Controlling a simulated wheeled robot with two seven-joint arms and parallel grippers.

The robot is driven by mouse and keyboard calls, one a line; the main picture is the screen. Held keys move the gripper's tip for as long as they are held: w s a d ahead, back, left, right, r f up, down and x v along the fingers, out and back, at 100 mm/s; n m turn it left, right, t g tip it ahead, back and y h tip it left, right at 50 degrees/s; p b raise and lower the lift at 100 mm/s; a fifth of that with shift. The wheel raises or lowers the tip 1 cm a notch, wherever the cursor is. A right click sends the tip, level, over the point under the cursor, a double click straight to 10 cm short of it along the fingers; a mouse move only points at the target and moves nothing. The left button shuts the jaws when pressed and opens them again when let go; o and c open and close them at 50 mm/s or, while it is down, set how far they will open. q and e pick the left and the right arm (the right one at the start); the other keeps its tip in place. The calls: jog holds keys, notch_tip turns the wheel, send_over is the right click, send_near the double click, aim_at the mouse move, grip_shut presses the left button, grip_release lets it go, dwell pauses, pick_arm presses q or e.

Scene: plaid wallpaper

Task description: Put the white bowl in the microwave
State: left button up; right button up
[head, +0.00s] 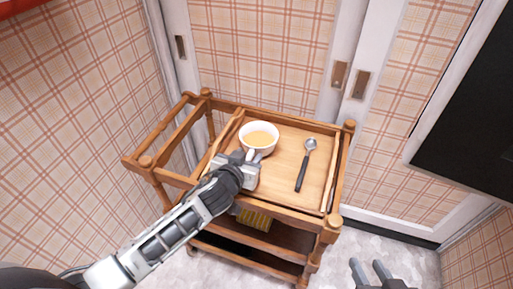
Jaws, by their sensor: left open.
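The white bowl (268,148) stands upright on the wooden tray top of a cart, toward its left side. It holds something yellowish-orange. My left gripper (249,157) is open at the bowl's near side, with its fingertips at the near rim. I cannot tell whether they touch the bowl or straddle its wall. My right gripper (371,270) is at the bottom edge, away from the cart, with its fingers apart and nothing seen between them. I see no microwave that I can identify.
The wooden cart (284,216) has raised rails and corner posts. A spoon (304,166) with a dark handle lies right of the bowl. A yellow item (254,218) is on the lower shelf. A large black panel (472,125) is at the right. Grey floor (395,250) is clear right of the cart.

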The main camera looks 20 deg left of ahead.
pick_arm(q)
jog(key=shift+w+f, duration=0.15)
jog(key=shift+w, duration=0.25)
grip_shut()
jog(key=shift+r, duration=0.2)
